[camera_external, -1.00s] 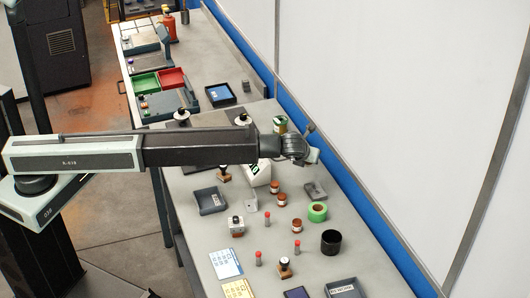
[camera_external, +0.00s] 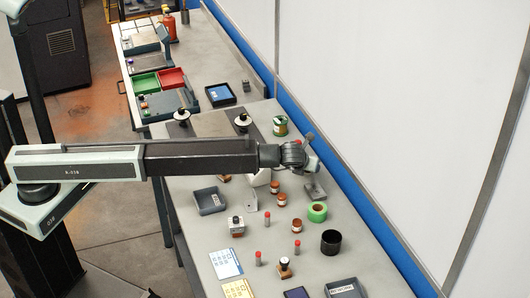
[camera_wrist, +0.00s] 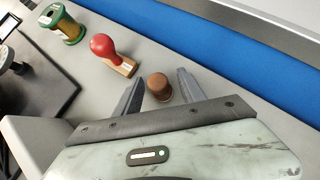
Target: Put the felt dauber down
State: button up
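My gripper (camera_wrist: 160,78) shows in the wrist view with its two dark fingers apart. Between them is a short brown round-topped piece, which looks like the felt dauber (camera_wrist: 159,87). A narrow strip of bench shows on each side of it, so neither finger appears to touch it. Its lower end is hidden behind my gripper's edge, and I cannot tell whether it stands on the bench. In the external view my gripper (camera_external: 308,162) is over the bench's far side near the blue strip, and the dauber cannot be made out there.
A red-knobbed stamp (camera_wrist: 106,50) and a green spool-like tin (camera_wrist: 65,27) are left of my fingers. A grey block (camera_external: 315,191), brown jars (camera_external: 297,225), a green tape roll (camera_external: 317,212) and a black cup (camera_external: 331,242) stand nearer the front. The wall is close behind.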

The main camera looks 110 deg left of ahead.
jog(key=shift+r, duration=0.2)
jog(key=p+v, duration=0.8)
jog(key=v, duration=0.4)
jog(key=shift+p, duration=0.35)
jog(key=shift+f, duration=0.1)
